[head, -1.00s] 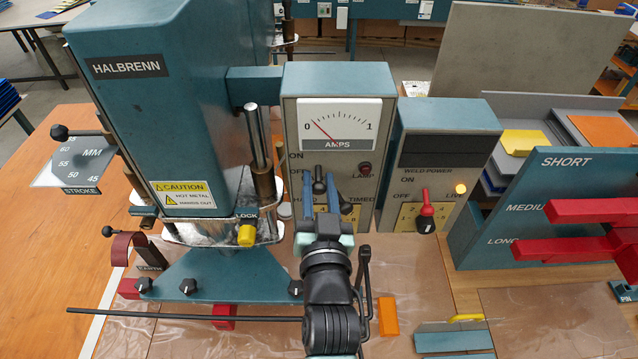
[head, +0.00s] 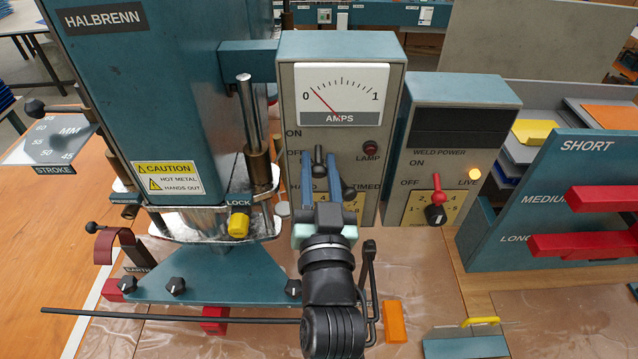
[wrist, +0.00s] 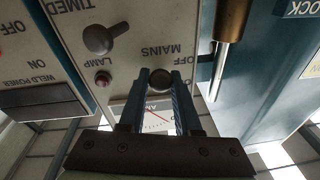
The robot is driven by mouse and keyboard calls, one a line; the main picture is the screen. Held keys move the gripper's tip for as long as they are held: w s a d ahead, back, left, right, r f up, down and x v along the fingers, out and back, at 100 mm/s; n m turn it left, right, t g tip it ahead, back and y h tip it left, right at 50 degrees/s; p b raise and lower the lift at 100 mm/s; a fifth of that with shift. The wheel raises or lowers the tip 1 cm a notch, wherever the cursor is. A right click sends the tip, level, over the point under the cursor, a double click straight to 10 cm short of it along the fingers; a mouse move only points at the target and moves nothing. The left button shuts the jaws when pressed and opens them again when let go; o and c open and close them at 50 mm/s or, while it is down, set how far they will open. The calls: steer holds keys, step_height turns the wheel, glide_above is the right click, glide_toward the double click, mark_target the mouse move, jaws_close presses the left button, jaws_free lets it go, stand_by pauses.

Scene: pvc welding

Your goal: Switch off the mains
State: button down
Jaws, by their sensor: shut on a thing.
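The mains switch is a dark round-ended lever (head: 318,153) on the front of the grey-and-teal control box (head: 365,190). ON and OFF are printed left of it, and its tip shows level with OFF. In the wrist view, turned upside down, the lever's ball end (wrist: 160,79) sits between my two blue fingers, near the words MAINS and OFF. My gripper (head: 320,170) is shut on this lever. Which position the lever is in, I cannot tell. The lamp (head: 370,148) looks dark red, and the amps meter (head: 342,94) needle points low, near 0.
The weld power box (head: 455,130) stands right of the control box, with a red-tipped switch (head: 437,190) and a glowing yellow LIVE lamp (head: 474,174). The teal welding press (head: 150,110) with a yellow lock knob (head: 238,224) stands close on the left. An orange block (head: 396,321) lies on the table.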

stand_by(0.3)
steer(key=c, duration=0.6)
jaws_free()
steer(key=s+b, duration=0.1)
steer(key=s, duration=0.3)
steer(key=s+f+b, duration=0.1)
steer(key=s, duration=0.3)
steer(key=s+f+b, duration=0.1)
steer(key=s+b, duration=0.1)
steer(key=s, duration=0.2)
steer(key=shift+s+d, duration=0.35)
steer(key=shift+s, duration=0.05)
